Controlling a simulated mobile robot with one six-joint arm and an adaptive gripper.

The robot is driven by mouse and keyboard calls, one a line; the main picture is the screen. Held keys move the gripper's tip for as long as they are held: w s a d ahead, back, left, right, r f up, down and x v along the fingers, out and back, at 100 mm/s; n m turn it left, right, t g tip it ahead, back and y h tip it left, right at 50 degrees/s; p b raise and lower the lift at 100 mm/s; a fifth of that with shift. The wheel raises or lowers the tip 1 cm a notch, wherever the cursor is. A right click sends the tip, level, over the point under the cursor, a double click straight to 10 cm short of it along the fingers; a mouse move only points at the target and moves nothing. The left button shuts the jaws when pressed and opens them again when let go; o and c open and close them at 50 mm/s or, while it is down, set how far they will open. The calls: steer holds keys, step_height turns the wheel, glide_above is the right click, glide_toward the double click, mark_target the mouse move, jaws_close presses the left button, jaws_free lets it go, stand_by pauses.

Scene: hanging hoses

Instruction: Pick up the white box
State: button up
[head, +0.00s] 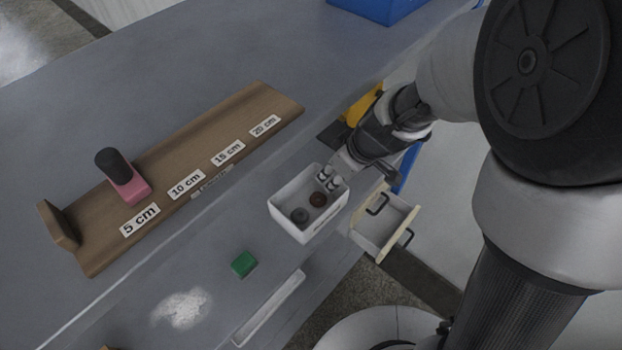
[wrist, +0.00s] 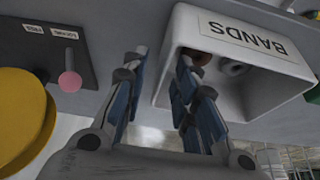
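The white box (head: 312,230) stands open-topped on the grey counter near its front edge in the head view. Several small ring-like or round items lie in it. My gripper (head: 330,178) reaches its upper-right corner from the right. In the wrist view the white box (wrist: 188,24) bears an upside-down BANDS label. My gripper (wrist: 163,75) is open there, its two fingers apart. One finger is over the inside of the box and the other is outside, with the box's side wall between them. Whether either finger touches the wall is hard to tell.
A wooden length gauge (head: 215,120) with a pink-and-black piece (head: 125,180) lies left of the box. A green block (head: 244,264) sits below it. An open drawer (head: 378,228) juts out below the counter. A yellow object (wrist: 22,115) is at left in the wrist view.

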steer(key=shift+w+a+f, duration=0.1)
steer(key=shift+a+f, duration=0.1)
steer(key=shift+f, duration=0.45)
steer(key=shift+f+b, duration=0.2)
steer(key=shift+b, duration=0.45)
steer(key=shift+c, duration=0.3)
jaws_close()
stand_by(0.3)
